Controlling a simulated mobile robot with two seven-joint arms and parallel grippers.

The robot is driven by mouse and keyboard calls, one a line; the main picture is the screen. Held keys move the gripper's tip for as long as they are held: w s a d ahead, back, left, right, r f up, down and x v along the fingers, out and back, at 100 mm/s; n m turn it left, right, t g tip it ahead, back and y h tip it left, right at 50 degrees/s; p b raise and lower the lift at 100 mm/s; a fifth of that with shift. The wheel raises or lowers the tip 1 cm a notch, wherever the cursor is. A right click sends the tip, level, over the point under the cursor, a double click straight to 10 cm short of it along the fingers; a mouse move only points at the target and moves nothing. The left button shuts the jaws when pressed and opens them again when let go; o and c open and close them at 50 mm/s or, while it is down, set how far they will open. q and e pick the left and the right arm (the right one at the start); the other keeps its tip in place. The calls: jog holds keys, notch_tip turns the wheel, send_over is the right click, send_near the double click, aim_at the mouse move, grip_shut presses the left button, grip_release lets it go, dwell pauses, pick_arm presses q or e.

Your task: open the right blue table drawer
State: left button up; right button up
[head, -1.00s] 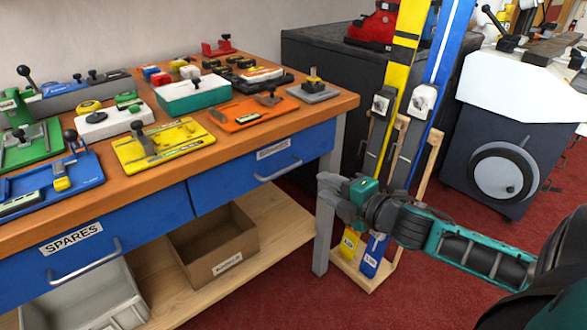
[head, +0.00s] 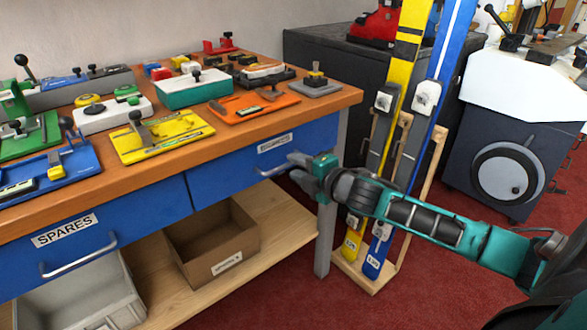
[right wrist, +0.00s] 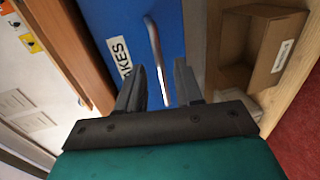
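The right blue drawer (head: 225,180) under the bench top is shut, its front flush with the left drawer. Its silver bar handle (head: 268,172) is partly covered at its right end by my right gripper (head: 295,170). In the right wrist view, the drawer front (right wrist: 112,18) and the handle (right wrist: 154,45) lie ahead of the right gripper (right wrist: 158,88). The two fingers are apart, with the lower end of the handle between them in the picture. I cannot tell whether they touch it. My left gripper is not in view.
The left drawer (head: 95,235) reads SPARES. A cardboard box (head: 205,245) and a grey bin (head: 85,300) stand on the lower shelf. Skis (head: 385,190) in a wooden rack stand right of the bench leg (head: 325,235), close by my right arm. Fixtures cover the bench top (head: 215,135).

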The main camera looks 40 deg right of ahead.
jog(key=shift+x, duration=1.1)
jog(key=shift+c, duration=0.4)
grip_shut()
dwell(0.4)
